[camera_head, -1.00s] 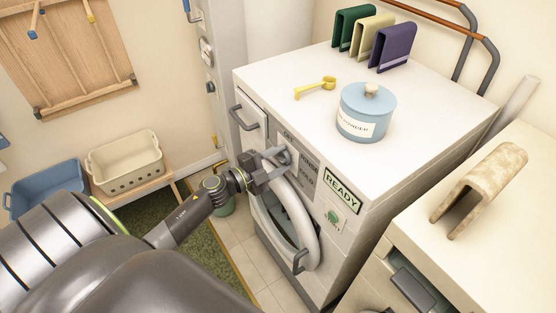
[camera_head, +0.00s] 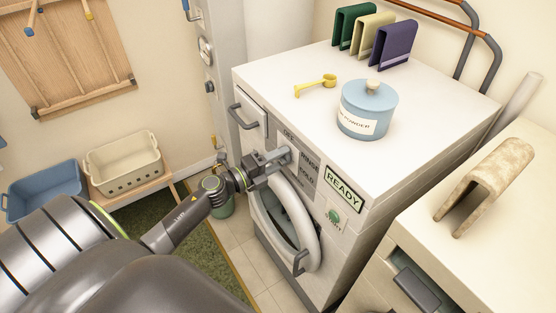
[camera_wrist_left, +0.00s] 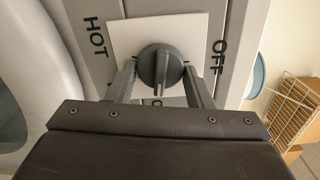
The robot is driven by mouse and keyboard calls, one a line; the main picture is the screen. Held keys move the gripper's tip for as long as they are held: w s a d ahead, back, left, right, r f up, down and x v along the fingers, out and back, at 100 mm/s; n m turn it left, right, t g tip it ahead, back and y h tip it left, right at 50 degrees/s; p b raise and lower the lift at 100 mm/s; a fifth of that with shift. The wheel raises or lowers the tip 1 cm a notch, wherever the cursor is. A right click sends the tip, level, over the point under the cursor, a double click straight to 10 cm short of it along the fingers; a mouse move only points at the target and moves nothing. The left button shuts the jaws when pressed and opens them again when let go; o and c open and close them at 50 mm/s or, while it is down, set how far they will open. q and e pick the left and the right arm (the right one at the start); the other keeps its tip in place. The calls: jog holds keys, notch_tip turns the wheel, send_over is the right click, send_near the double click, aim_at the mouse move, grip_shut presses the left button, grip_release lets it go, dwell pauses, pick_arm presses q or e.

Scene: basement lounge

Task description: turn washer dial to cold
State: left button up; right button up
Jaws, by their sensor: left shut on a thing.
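The washer (camera_head: 350,185) stands in the middle of the head view, its front panel marked OFF, RINSE and COLD. My left gripper (camera_head: 277,160) is at the dial on that panel and largely covers it. In the left wrist view, the dark grey dial (camera_wrist_left: 160,68) sits on a white square, its raised grip running up and down the picture. My left gripper (camera_wrist_left: 160,80) is shut on the dial, one finger on each side. HOT shows at left and OFF at right; a label below the dial is mostly hidden. My right gripper is not in view.
The round washer door (camera_head: 290,225) is just below the gripper. A green START button (camera_head: 333,217) and a READY sign (camera_head: 343,187) are to the right. A blue powder jar (camera_head: 367,110), a yellow scoop (camera_head: 315,86) and folded cloths (camera_head: 395,45) are on the washer top.

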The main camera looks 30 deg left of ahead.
pick_arm(q)
jog(key=shift+f, duration=0.1)
dwell(0.3)
jog(key=o, duration=1)
jog(key=shift+c, duration=0.2)
jog(key=b+v, duration=0.2)
jog(key=v, duration=1.5)
jog(key=shift+s+b, duration=0.25)
jog(key=shift+b, duration=0.15)
